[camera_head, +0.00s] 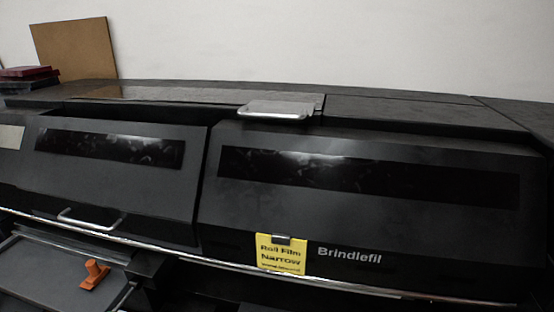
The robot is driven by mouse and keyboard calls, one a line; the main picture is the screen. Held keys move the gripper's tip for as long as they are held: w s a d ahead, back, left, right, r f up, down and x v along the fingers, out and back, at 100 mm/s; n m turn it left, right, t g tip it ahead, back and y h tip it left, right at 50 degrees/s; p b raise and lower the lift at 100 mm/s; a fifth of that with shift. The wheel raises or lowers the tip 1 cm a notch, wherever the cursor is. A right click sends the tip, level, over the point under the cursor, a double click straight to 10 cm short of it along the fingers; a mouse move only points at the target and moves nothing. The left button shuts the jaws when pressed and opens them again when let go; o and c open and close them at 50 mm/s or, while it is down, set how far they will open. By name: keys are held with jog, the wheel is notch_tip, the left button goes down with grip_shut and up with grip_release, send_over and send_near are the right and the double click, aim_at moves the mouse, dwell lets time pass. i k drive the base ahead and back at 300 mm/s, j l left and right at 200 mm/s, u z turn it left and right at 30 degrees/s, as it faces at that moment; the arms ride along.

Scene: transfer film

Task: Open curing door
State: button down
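A long black machine fills the view. Its left front panel (110,175) is a sloped black door with a dark window strip (108,148) and a metal bar handle (91,221) near its lower edge. The panel looks closed. A wider right panel (270,207) carries another dark window (365,177) and the word "Brindlefil". Which panel is the curing door I cannot tell, as no label says so. My gripper is not in view.
A metal tray-like piece (273,110) sits on the machine's top. A yellow "Roll Film Narrow" tag (281,254) hangs on the right panel. An orange object (95,274) lies on a grey surface at lower left. A brown board (74,49) leans on the wall.

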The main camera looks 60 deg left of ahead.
aim_at(142, 179)
jog(key=u, duration=3.2)
jog(key=i+l+z, duration=0.3)
jog(key=i+l, duration=0.45)
jog(key=i, duration=0.1)
